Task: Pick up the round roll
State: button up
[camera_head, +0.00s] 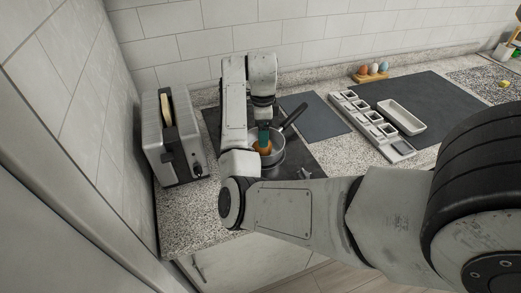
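A round orange-brown thing, which looks like the roll (262,149), shows at the left of a grey metal pot (274,164) on the dark cooktop. My gripper (264,139) points down directly above it, and its teal end appears to touch or overlap the roll's top. I cannot tell whether its fingers are open or shut on the roll. My arm hides the left side of the pot and part of the roll. I cannot tell whether the roll rests on the pot's bottom.
The pot's dark handle (294,117) sticks up to the right. A toaster (172,138) with a bread slice stands close at left. A tiled wall stands behind.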

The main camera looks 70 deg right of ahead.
jog(key=shift+s+a+f, duration=0.1)
jog(key=shift+f, duration=1.4)
jog(key=shift+a+f, duration=0.1)
jog(key=shift+f, duration=1.35)
jog(key=shift+c, duration=0.2)
jog(key=c, duration=0.9)
jog(key=shift+o, duration=0.2)
jog(key=shift+r, duration=0.15)
